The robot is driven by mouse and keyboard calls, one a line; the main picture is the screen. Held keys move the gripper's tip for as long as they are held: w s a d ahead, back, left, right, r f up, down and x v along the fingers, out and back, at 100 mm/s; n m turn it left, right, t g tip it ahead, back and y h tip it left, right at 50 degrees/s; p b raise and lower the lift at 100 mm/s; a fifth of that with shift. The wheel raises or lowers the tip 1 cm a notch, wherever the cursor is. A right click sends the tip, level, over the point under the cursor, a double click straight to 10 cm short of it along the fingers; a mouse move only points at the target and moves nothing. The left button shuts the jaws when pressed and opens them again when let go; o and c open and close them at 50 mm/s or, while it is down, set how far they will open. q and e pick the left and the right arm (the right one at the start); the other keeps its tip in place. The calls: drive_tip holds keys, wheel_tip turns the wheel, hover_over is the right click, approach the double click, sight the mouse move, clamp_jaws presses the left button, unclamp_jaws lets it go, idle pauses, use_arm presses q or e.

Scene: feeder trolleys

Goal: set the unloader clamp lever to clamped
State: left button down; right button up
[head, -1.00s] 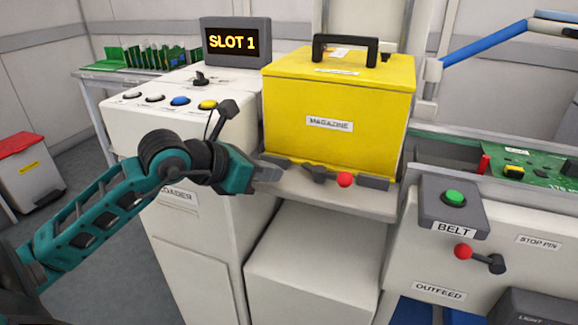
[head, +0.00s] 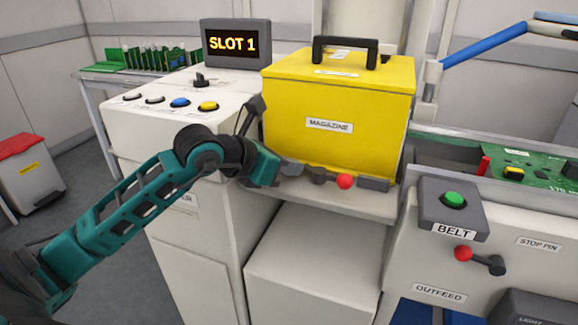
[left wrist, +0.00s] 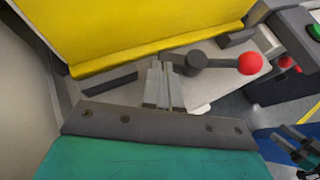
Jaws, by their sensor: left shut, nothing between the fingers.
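The clamp lever (head: 344,181) has a red ball knob and a dark grey hub, and lies at the front foot of the yellow magazine (head: 300,120). In the left wrist view the lever's red knob (left wrist: 250,63) points right from its hub. My left gripper (head: 290,168) is shut and empty, its fingertips close to the left side of the hub. In the left wrist view the left gripper's fingertips (left wrist: 165,70) are beside the hub; I cannot tell whether they touch it.
The belt box with a green button (head: 453,199) stands to the right, with another red-knobbed lever (head: 463,253) below it. The white loader cabinet (head: 190,235) is behind my left arm. A SLOT 1 display (head: 236,43) stands behind. The shelf edge runs below the magazine.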

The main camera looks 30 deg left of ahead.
use_arm(q)
drive_tip(key=shift+w+a+f+b, duration=0.1)
drive_tip(key=shift+w+b, duration=0.15)
drive_tip(key=shift+b, duration=0.1)
drive_tip(key=shift+w+a, duration=0.2)
drive_tip(key=shift+w, duration=0.35)
drive_tip(key=shift+s, duration=0.1)
use_arm(e)
drive_tip(key=shift+w+a+f, duration=0.15)
drive_tip(key=shift+w+f, duration=0.25)
drive_tip(key=shift+f, duration=0.15)
use_arm(q)
drive_tip(key=shift+s, duration=0.1)
drive_tip(key=v, duration=1.2)
drive_tip(key=shift+s+r, duration=0.3)
use_arm(e)
drive_tip(key=shift+r, duration=0.3)
